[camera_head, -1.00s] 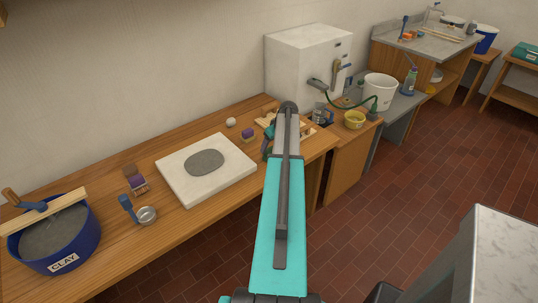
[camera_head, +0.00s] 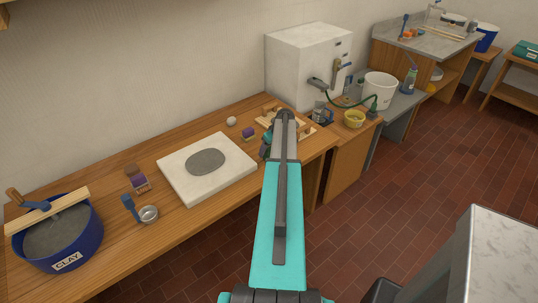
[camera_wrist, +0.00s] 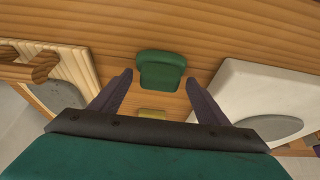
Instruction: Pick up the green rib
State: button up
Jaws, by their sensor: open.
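The green rib (camera_wrist: 160,70) is a small dark green piece with a rounded outline, lying on the wooden bench. In the wrist view it is ahead of my gripper (camera_wrist: 158,82), close to the space between the fingertips. The two dark fingers are spread apart with nothing held between them. In the head view my own arm covers most of my gripper, and I cannot make out the rib there.
A white slab (camera_head: 233,178) with a grey disc is right of the rib in the wrist view. A wooden piece with handles (camera_wrist: 30,70) is on the left. A small yellow item (camera_wrist: 152,113) shows near my palm.

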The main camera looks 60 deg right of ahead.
jog(key=c, duration=1.1)
jog(key=shift+c, duration=0.2)
jog(key=shift+r, duration=0.1)
jog(key=shift+c, duration=0.5)
jog(key=shift+c, duration=0.8)
jog(key=shift+r+b, duration=0.8)
jog(key=shift+r, duration=0.45)
jog(key=s+a+r+b, duration=0.2)
jog(key=s+a+b, duration=0.2)
jog(key=s+a, duration=0.7)
jog(key=shift+a+r+b, duration=0.15)
jog(key=shift+a+b, duration=0.15)
jog(key=shift+a, duration=0.1)
